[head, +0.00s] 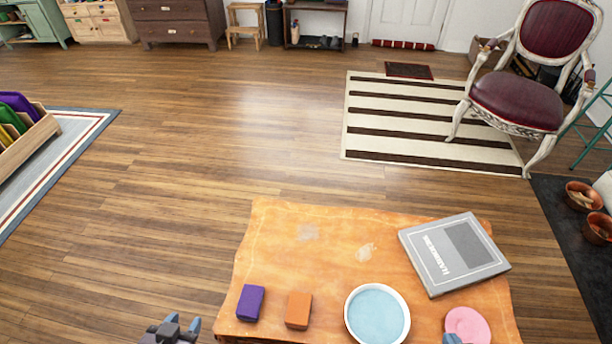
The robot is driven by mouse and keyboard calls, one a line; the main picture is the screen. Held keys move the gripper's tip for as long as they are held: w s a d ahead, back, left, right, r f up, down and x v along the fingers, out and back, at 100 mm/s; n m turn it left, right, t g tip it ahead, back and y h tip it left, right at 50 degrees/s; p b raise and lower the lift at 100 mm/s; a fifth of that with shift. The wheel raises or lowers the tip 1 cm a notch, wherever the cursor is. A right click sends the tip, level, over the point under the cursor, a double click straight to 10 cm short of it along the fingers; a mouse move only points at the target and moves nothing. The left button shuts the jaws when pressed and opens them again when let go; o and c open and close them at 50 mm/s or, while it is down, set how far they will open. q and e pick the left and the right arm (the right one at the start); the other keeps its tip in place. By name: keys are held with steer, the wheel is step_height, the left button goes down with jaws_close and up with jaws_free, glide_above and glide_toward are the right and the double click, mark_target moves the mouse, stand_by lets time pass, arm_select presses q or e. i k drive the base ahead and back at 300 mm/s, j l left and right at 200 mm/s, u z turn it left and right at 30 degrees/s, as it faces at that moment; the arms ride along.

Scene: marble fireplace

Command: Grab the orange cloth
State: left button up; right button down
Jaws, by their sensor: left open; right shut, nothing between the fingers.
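The orange cloth (298,310) looks like a small folded block. It lies near the front edge of the wooden table (320,228), between a purple folded cloth (250,302) and a round white-rimmed bowl (377,314). My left gripper (182,323) is at the bottom edge of the view, left of the table and apart from both cloths. It is open and empty. Only the tip of my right gripper (452,338) shows at the bottom edge, by the pink round item. It is shut with nothing in it.
A grey book (454,254) lies on the table's right side, and a pink round item (468,325) is at the front right. The table's back left is bare. A chair (522,80) stands on a striped rug (400,120) beyond. Open wooden floor lies to the left.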

mark_target(297, 316)
steer(key=k+j+z, duration=0.1)
steer(key=k+j, duration=0.3)
steer(key=k, duration=0.2)
steer(key=j+z, duration=0.1)
steer(key=j, duration=0.35)
steer(key=k+j+z, duration=0.15)
steer(key=j, duration=0.25)
steer(key=k+j+z, duration=0.1)
steer(key=j, duration=0.3)
steer(key=k+j+z, duration=0.1)
steer(key=j, duration=0.35)
steer(key=k+j+z, duration=0.15)
steer(key=j, duration=0.25)
steer(key=i+z, duration=0.1)
steer(key=i, duration=0.2)
steer(key=j, duration=0.1)
